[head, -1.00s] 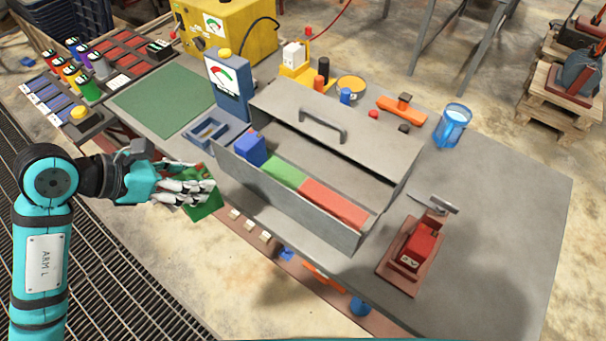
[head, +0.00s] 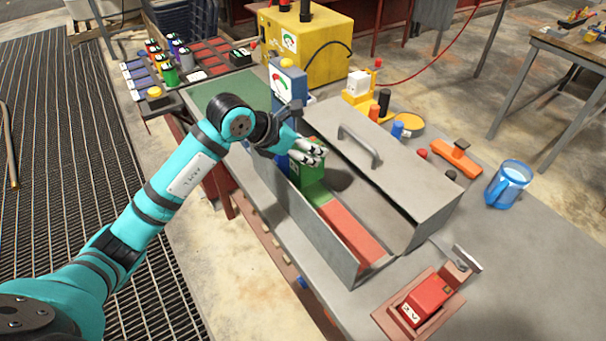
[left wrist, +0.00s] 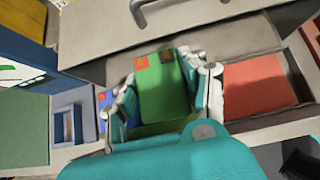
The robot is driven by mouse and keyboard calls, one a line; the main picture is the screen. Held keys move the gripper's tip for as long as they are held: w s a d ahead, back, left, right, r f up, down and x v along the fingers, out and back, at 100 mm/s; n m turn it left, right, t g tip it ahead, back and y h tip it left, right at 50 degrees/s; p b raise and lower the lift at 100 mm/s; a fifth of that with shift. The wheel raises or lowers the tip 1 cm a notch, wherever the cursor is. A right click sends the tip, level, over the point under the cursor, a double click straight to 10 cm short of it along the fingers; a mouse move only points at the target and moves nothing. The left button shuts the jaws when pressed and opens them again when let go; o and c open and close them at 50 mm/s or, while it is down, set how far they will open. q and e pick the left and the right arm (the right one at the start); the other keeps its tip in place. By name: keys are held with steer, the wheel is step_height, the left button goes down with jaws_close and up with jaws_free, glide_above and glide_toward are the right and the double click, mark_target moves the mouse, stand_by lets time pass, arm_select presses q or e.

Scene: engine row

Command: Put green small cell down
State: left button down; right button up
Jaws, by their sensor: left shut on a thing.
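The green small cell (head: 306,176) is in my left gripper (head: 308,152), which is shut on it. The cell is upright over the green section (head: 318,196) of the long grey open box (head: 330,243). I cannot tell whether its bottom touches the section. In the left wrist view, the green cell (left wrist: 162,88) sits between my left gripper's fingers (left wrist: 165,95), its top showing an orange and a dark patch. The red section (head: 352,232) is beside it, also at right in the wrist view (left wrist: 258,88). A blue cell (left wrist: 106,110) is partly hidden behind the fingers. My right gripper is out of view.
A grey lid with a handle (head: 358,146) lies along the box's far side. A blue gauge stand (head: 288,82) is just behind my gripper. A red clamp-like device (head: 427,298), blue mug (head: 508,184) and orange tool (head: 456,157) are on the bench at right.

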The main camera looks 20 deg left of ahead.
mark_target(306, 169)
arm_select(q)
step_height(306, 169, down, 3)
steer(key=shift+a+r, duration=0.1)
steer(key=shift+r, duration=0.1)
step_height(306, 169, down, 4)
steer(key=shift+r+p, duration=0.25)
steer(key=shift+p, duration=0.25)
steer(key=shift+f, duration=0.25)
arm_select(e)
steer(key=shift+s+r, duration=0.4)
steer(key=shift+r, duration=0.15)
arm_select(q)
steer(key=c, duration=1.1)
jaws_free()
steer(key=shift+f, duration=0.15)
steer(key=o, duration=0.4)
steer(key=shift+o, duration=0.2)
arm_select(e)
steer(key=shift+d, duration=0.4)
